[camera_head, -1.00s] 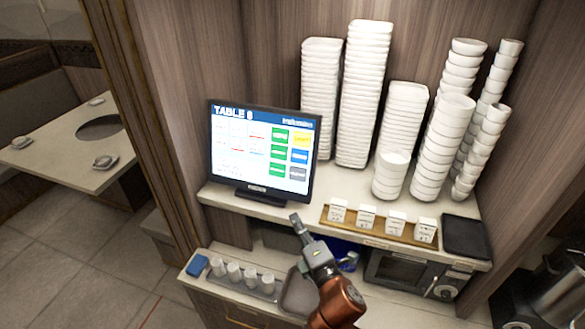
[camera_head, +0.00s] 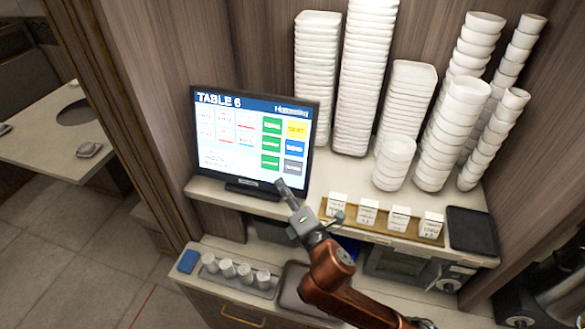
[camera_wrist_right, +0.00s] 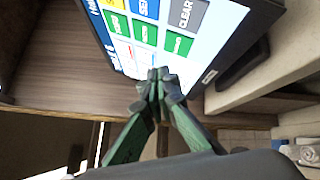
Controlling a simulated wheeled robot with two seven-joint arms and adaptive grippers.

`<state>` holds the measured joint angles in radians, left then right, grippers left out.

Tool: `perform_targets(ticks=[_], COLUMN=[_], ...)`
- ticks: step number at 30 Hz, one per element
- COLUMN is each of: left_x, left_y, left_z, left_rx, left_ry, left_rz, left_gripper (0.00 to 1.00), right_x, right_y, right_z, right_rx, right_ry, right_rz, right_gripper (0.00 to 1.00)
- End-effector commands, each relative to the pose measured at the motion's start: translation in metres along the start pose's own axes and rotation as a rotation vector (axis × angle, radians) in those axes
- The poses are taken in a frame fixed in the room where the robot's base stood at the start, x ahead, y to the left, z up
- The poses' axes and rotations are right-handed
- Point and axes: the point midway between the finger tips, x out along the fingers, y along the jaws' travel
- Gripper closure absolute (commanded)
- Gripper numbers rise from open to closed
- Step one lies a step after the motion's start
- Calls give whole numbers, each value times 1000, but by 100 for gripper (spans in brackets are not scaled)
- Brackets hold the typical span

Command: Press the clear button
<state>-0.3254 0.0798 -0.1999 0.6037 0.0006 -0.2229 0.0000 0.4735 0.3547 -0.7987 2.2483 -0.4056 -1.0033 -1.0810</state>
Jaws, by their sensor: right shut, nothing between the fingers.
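The clear button is a grey tile (camera_head: 293,169) at the lower right of the touch screen (camera_head: 225,150), headed TABLE 6. In the right wrist view the grey tile (camera_wrist_right: 188,14) reads CLEAR and sits near the top edge of the picture. My right gripper (camera_head: 280,184) is shut and empty, its tip by the screen's lower edge, just below and left of the grey tile in the picture. In the wrist view its closed fingertips (camera_wrist_right: 158,75) overlap the screen's edge. I cannot tell whether they touch it. My left gripper is not in view.
Tall stacks of white dishes (camera_head: 360,80) and bowls (camera_head: 455,130) stand right of the screen. A wooden tray (camera_head: 385,225) with several white labelled boxes lies on the counter's front edge. Several white cups (camera_head: 244,272) and a dark tray (camera_head: 300,290) are on the lower shelf.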

Motion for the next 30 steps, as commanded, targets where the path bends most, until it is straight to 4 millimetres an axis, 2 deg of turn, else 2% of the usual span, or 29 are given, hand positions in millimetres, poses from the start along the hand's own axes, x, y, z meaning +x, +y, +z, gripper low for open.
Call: perform_targets(ticks=[4, 6, 8, 15, 22, 30], left_x=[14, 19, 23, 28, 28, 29], left_y=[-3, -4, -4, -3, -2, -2], left_z=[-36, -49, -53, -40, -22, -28], left_rx=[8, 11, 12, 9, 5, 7], left_ry=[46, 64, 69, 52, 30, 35], left_rz=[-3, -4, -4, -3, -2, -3], left_gripper=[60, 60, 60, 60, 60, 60], right_x=[13, 20, 26, 44, 52, 52], right_y=[-14, -19, -24, -34, -39, -39], right_z=[10, 15, 19, 34, 40, 40], right_rx=[0, -1, -1, -1, 1, 1], right_ry=[-3, -3, -3, -4, -4, -3], right_rz=[-1, -1, -1, -2, -2, -1], right_gripper=[100, 100, 100, 100, 100, 100])
